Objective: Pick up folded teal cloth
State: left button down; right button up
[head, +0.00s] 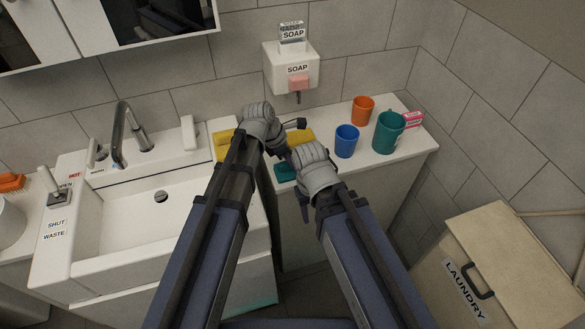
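A teal folded cloth (285,172) lies on the white counter near its front edge, and only a small part of it shows. My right gripper (308,162) is right above and beside it and hides much of it.
A blue cup (346,141), orange cup (362,110) and teal cup (388,132) stand at right. The sink (150,212) is left, a soap dispenser (291,68) behind, a laundry box (500,265) lower right.

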pick_arm(q)
jog(key=shift+r, duration=0.1)
dwell(0.4)
notch_tip(320, 180, up, 10)
jog(key=p, duration=1)
jog(key=c, duration=1.2)
grip_release()
jog(key=shift+c, duration=0.2)
grip_shut()
jog(key=shift+a, duration=0.1)
